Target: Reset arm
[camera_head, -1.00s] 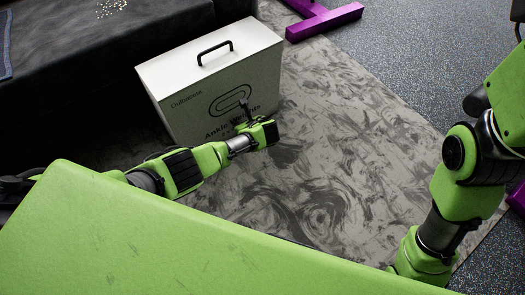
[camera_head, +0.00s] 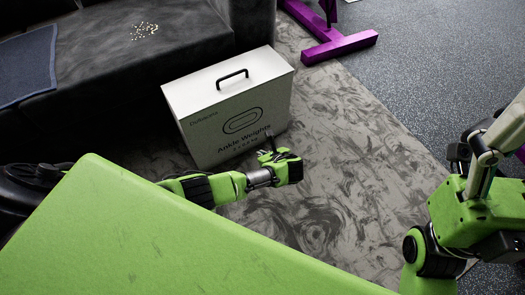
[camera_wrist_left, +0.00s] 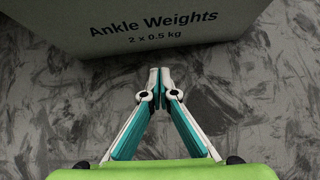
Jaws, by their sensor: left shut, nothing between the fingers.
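My left arm comes in from the left in the head view, and its gripper (camera_head: 270,153) is in front of the white ankle weights box. In the left wrist view the left gripper (camera_wrist_left: 159,73) is shut, its fingertips together with nothing between them. The fingertips appear just in front of the lower edge of the box there. My right arm (camera_head: 470,210) is bent at the right edge of the head view. My right gripper does not show clearly.
The white box (camera_head: 199,140) with a black handle stands upright on the grey patterned rug (camera_head: 345,150). A dark sofa (camera_head: 190,35) with a blue cloth (camera_head: 25,65) and pale scattered bits is behind. A purple metal frame (camera_head: 340,47) stands at the back.

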